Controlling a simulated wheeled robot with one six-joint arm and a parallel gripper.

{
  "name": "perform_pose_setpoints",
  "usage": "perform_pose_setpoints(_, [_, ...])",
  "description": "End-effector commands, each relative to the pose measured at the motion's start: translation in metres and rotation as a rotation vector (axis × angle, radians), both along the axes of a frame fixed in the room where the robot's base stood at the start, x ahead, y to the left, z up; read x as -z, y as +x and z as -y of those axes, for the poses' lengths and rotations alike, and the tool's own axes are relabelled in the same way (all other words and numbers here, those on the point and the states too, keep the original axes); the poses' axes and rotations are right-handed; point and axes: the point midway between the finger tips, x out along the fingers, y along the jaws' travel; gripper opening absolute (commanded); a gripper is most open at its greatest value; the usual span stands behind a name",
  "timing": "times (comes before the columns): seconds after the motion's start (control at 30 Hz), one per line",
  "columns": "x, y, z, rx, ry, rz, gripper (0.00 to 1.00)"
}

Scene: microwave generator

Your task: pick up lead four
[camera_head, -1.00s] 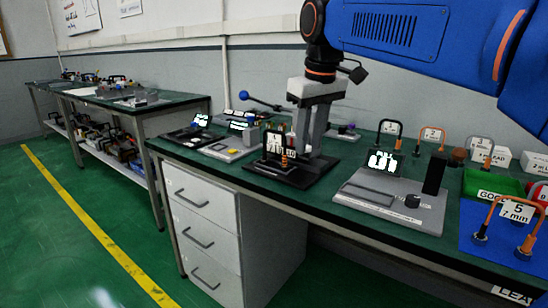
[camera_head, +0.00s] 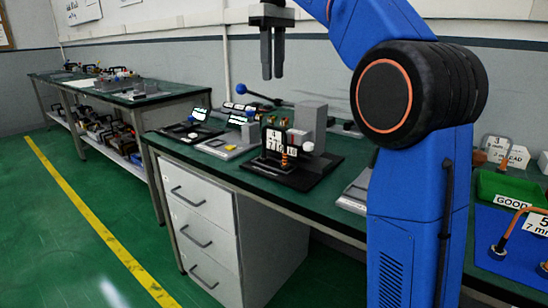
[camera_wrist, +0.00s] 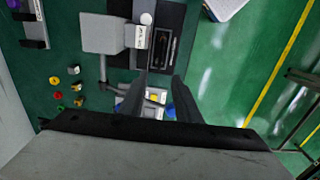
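A dark lead with a white number tag (camera_head: 273,140) stands upright in a black test fixture (camera_head: 300,175) on the green bench. The tag looks like a 4 but is small and blurred. An orange terminal (camera_head: 284,158) shows at its right side. My gripper (camera_head: 272,76) hangs fingers-down above and behind the fixture, well clear of it. In the wrist view my gripper (camera_wrist: 160,80) shows a gap between its fingers with nothing held. The fixture (camera_wrist: 163,45) lies beyond the fingertips there, with a white tag (camera_wrist: 140,37) beside it.
A grey block (camera_head: 310,118) rises at the back of the fixture. A blue-knobbed lever (camera_head: 241,89) and small devices stand to its left. A green tray (camera_head: 505,190) and a blue mat (camera_head: 510,240) with a lead tagged 5 are at the right. My arm hides the bench between.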

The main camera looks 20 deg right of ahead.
Motion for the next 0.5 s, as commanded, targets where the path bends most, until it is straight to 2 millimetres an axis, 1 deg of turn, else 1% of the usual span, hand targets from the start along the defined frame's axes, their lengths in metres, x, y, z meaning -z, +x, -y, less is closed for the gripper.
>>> perform_pose_setpoints(0.27, [0.041,-0.002,0.000,0.001,-0.001,-0.006,0.30])
perform_pose_setpoints(0.5, [0.083,-0.002,0.000,0.001,-0.001,-0.006,0.30])
